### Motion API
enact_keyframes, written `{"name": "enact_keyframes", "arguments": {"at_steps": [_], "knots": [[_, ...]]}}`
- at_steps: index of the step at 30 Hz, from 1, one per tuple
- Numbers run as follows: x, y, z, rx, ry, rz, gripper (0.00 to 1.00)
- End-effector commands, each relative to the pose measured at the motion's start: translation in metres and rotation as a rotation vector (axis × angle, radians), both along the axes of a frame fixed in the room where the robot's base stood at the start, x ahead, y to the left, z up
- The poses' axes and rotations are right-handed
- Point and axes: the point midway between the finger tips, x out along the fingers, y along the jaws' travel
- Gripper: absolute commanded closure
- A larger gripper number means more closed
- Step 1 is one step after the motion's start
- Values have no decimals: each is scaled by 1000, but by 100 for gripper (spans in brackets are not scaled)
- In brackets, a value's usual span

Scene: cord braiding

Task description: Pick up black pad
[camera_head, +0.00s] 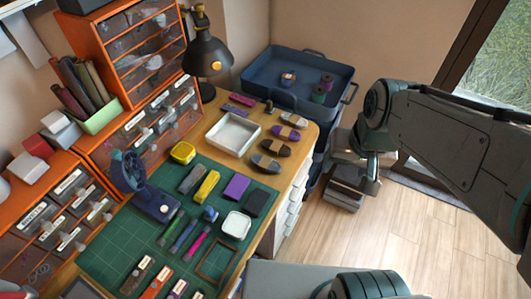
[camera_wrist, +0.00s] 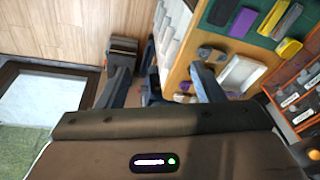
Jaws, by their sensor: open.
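The black pad (camera_head: 256,203) lies flat on the green cutting mat (camera_head: 112,240), to the right of a purple pad (camera_head: 236,187) and above a white dish (camera_head: 236,225). In the wrist view a black pad (camera_wrist: 221,12) shows at the top edge, beside the purple pad (camera_wrist: 243,22). My gripper (camera_head: 352,160) is beyond the right edge of the table, well away from the pad. In the wrist view its two fingers (camera_wrist: 163,82) are spread apart with nothing between them.
A white tray (camera_head: 234,133) and several wrapped cord bundles (camera_head: 271,147) lie on the table's wooden part. A black lamp (camera_head: 207,55) stands behind. A blue bin (camera_head: 297,80) stands beyond the table. Drawers (camera_head: 68,205) line the left. Wooden floor (camera_head: 430,240) is clear at right.

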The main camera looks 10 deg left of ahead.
Motion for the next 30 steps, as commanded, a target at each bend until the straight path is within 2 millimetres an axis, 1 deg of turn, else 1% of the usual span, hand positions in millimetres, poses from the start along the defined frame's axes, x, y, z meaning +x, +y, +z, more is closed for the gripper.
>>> {"name": "enact_keyframes", "arguments": {"at_steps": [1,5,9,11,15,18,21,24,30], "knots": [[8,13,-1,25,32,-1,39],[28,47,-14,82,104,-50,39],[42,85,-34,107,176,-116,39],[47,102,-44,104,201,-146,39],[51,139,-71,74,245,-214,39],[51,160,-90,41,255,-263,39],[49,176,-106,7,250,-302,39],[48,187,-119,-18,239,-330,39],[47,195,-135,-40,223,-357,39]]}}
